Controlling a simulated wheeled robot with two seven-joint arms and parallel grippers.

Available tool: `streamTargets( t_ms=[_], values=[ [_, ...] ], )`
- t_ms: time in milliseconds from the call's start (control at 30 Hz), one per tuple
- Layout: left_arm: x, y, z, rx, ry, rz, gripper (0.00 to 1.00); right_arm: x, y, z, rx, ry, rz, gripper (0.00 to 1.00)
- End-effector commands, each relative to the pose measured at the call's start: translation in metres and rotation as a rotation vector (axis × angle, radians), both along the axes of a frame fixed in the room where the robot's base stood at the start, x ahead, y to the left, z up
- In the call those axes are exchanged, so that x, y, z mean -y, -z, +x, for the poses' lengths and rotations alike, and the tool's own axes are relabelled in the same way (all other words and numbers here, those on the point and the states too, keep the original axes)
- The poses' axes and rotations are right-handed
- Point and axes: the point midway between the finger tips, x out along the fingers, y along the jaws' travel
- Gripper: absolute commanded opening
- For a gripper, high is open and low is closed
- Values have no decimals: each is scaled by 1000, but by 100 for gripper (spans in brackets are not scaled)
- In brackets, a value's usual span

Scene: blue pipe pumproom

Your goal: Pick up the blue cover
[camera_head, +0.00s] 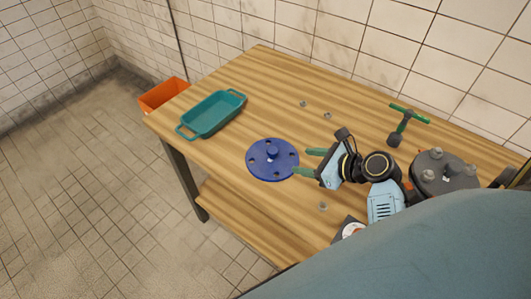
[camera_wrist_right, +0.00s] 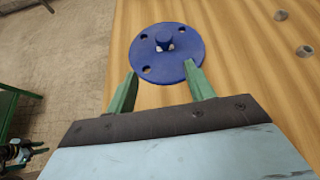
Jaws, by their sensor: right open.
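The blue cover (camera_head: 272,160) is a round flange with a central knob and several holes, lying flat on the wooden table (camera_head: 226,172). It also shows in the right wrist view (camera_wrist_right: 166,52). My right gripper (camera_head: 303,162) is open, with its green fingers at the cover's right edge in the head view. In the wrist view its fingertips (camera_wrist_right: 160,70) lie either side of the cover's near rim, with nothing held. Whether they touch the rim is unclear. My left gripper is outside the head view; what seems to be it shows small at the wrist view's lower left (camera_wrist_right: 25,152).
A teal tray (camera_head: 212,114) stands at the table's left end, with an orange bin (camera_head: 162,94) beyond on the floor. Small metal nuts (camera_head: 303,104) lie loose. A green T-handled tool (camera_head: 407,121) and a grey disc with bolts (camera_head: 445,175) are at right.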

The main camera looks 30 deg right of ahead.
Motion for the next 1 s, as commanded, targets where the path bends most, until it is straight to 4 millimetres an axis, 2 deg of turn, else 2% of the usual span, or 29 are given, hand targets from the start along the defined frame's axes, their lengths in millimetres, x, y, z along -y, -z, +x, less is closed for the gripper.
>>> streamTargets(
  t_ms=[167,400,733,1000],
  values=[
    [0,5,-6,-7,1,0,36,0,3,13,3,52,82,53],
    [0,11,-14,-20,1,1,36,-16,25,51,2,49,78,53],
    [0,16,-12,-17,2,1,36,-25,39,76,1,49,75,53],
    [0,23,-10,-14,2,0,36,-37,55,108,0,48,75,53]
  ],
)
